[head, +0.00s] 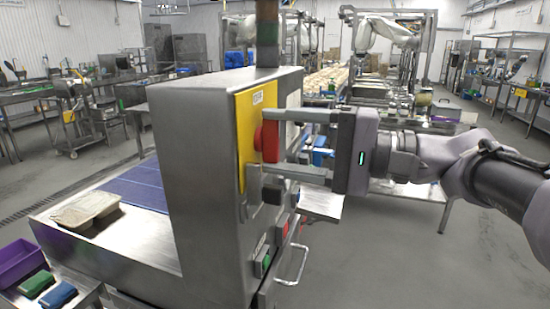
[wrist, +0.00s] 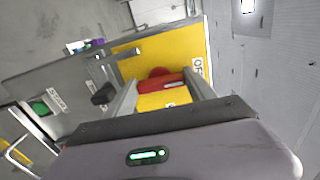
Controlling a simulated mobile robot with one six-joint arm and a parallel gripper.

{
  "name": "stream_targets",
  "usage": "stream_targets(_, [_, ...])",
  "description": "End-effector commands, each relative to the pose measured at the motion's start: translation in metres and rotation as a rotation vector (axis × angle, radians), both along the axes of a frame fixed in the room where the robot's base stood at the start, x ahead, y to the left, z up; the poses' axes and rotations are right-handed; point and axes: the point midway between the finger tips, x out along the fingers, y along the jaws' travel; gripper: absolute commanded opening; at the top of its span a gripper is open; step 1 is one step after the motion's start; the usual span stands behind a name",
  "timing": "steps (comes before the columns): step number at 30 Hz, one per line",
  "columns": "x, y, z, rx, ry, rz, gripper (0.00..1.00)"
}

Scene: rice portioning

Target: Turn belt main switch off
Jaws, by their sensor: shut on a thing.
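The main switch is a red rotary knob (head: 268,141) on a yellow plate (head: 245,120) on the face of a steel control box (head: 195,160). In the wrist view the red knob (wrist: 158,83) lies between my two fingers, in front of the yellow plate (wrist: 180,45). My gripper (head: 270,143) comes in from the right and is shut on the knob, one finger above and one below it in the head view. A label reading "OFF" (wrist: 198,70) sits beside the knob in the wrist view. The fingers partly hide the knob.
Below the plate are a black switch (head: 272,194), a red button (head: 283,230) and a green button (head: 265,262). A metal handle (head: 293,268) sticks out lower down. A blue belt (head: 135,188) with a filled tray (head: 88,210) lies left of the box.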

Motion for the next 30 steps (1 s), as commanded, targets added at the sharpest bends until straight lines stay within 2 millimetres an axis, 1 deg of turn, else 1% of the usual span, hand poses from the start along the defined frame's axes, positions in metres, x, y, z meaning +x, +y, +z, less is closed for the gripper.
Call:
stream_targets(1, [0.0001, -0.0002, -0.0031, -0.006, -0.011, 0.000, 0.23])
stream_targets(9, [0.0000, -0.0001, -0.0013, -0.019, -0.046, -0.001, 0.23])
stream_targets(20, [-0.0001, -0.0001, -0.0008, -0.021, -0.049, -0.001, 0.23])
stream_targets(21, [-0.0001, -0.0001, -0.0008, -0.021, -0.049, -0.001, 0.70])
stream_targets(23, [-0.0001, -0.0001, -0.0007, -0.020, -0.049, -0.001, 0.81])
stream_targets(24, [-0.0001, -0.0001, -0.0007, -0.020, -0.048, -0.001, 0.85])
stream_targets(30, [-0.0001, 0.0000, -0.0004, -0.018, -0.048, 0.000, 0.85])
